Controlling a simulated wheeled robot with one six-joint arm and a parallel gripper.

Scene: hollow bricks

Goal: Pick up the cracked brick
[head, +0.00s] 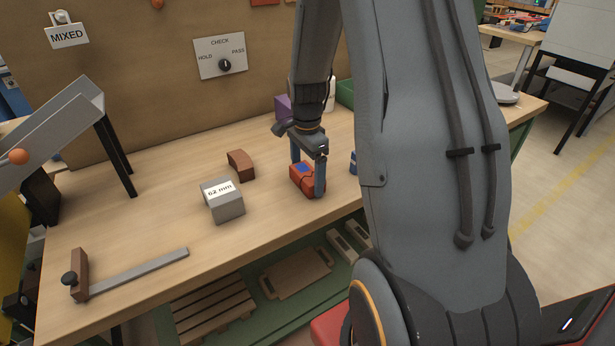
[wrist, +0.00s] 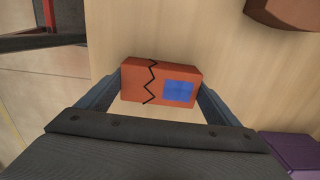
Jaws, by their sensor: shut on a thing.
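The cracked brick (wrist: 160,82) is orange-red, with a black zigzag crack across its top and a blue patch beside it. It sits between the two fingers of my gripper (wrist: 160,92) in the wrist view, with a finger against each end. In the head view the cracked brick (head: 303,178) is on or just above the wooden table, and my gripper (head: 308,178) is shut on it from above. I cannot tell whether its underside touches the table.
A grey block (head: 226,206) labelled "62 mm" and a brown curved brick (head: 241,165) stand to the left. A metal bar tool (head: 135,274) lies at the front left. A sloped chute (head: 50,135) is at the far left. A purple block (head: 282,107) and green bin (head: 345,93) are behind.

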